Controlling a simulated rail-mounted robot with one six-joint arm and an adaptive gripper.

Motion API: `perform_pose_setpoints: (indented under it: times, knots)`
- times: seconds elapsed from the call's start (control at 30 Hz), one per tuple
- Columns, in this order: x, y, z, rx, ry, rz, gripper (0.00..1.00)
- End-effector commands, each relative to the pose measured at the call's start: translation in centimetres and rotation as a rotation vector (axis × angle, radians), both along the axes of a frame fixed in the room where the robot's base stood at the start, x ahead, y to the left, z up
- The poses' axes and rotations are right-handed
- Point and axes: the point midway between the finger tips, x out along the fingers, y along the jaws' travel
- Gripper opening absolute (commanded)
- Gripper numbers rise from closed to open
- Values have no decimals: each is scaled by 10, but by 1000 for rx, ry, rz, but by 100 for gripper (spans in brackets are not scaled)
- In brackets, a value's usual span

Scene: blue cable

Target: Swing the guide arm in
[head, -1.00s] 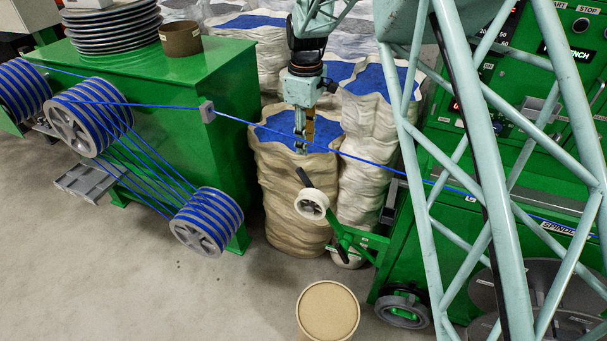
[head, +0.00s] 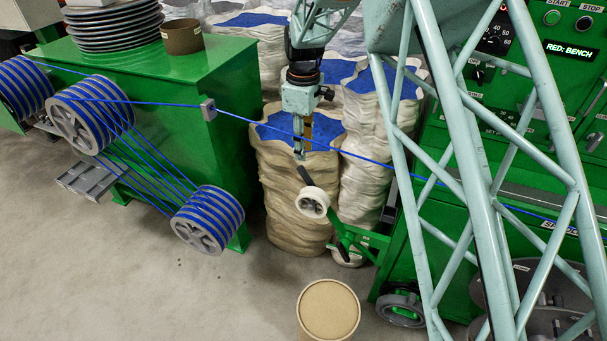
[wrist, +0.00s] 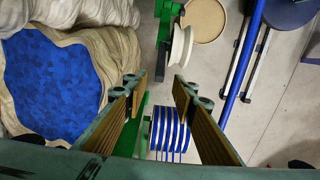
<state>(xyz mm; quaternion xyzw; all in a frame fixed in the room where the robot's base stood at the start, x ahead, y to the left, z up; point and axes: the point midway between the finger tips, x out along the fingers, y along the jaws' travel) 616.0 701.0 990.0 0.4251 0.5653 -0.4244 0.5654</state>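The guide arm (head: 345,240) is a green bar on the green machine at right, with a white roller (head: 312,202) and a dark handle (head: 306,176) at its free end. The roller also shows at the top middle of the wrist view (wrist: 181,48). The blue cable (head: 365,158) runs from the small grey guide on the left cabinet past my gripper towards the right machine, above the roller. My gripper (head: 300,154) points down just above the handle.
Sacks of blue pellets (head: 270,130) stand close behind and beside my gripper. A round tan-lidded drum (head: 328,311) stands in front on the floor. Blue-wound reels (head: 208,220) and a green cabinet (head: 190,75) are at left. The floor at front left is clear.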

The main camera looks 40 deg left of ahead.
Motion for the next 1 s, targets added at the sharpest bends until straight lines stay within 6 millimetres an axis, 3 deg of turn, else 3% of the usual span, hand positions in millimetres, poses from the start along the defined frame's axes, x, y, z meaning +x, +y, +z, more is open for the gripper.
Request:
perform_pose_setpoints:
  times: [0.6,1.0]
  knots:
    - [0,0,-82,-2,2,0,25]
    - [0,0,-111,-1,1,0,25]
